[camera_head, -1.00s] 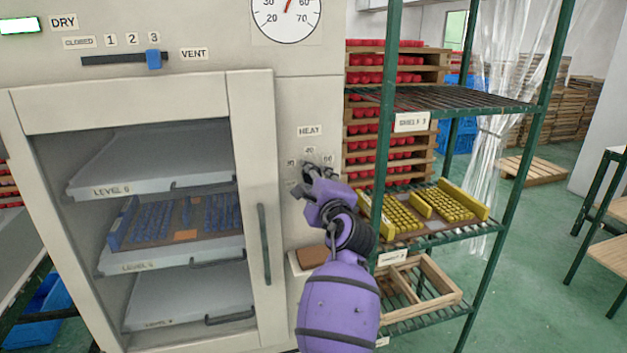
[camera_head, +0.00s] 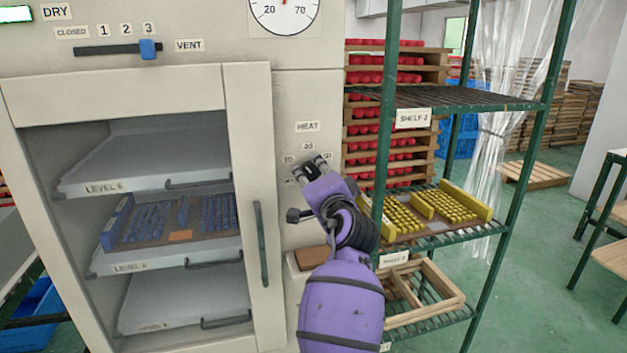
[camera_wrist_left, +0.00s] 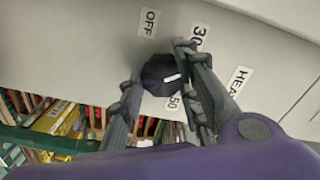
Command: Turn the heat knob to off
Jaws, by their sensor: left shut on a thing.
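The heat knob (camera_wrist_left: 162,75) is black with a white mark, on the pale cabinet front. In the left wrist view its mark points right, toward the HEAT label (camera_wrist_left: 239,81). My left gripper (camera_head: 308,170) is at the dial below the HEAT label in the head view. In the left wrist view its fingers (camera_wrist_left: 165,88) are shut on the knob, one at each side. My right gripper is out of view.
The cabinet's door (camera_head: 257,215) and handle are left of the dial, with trays behind it. A green metal shelf rack (camera_head: 383,130) stands close on the right, holding a tray of yellow pieces. A brown block (camera_head: 310,258) is on a ledge below the dial.

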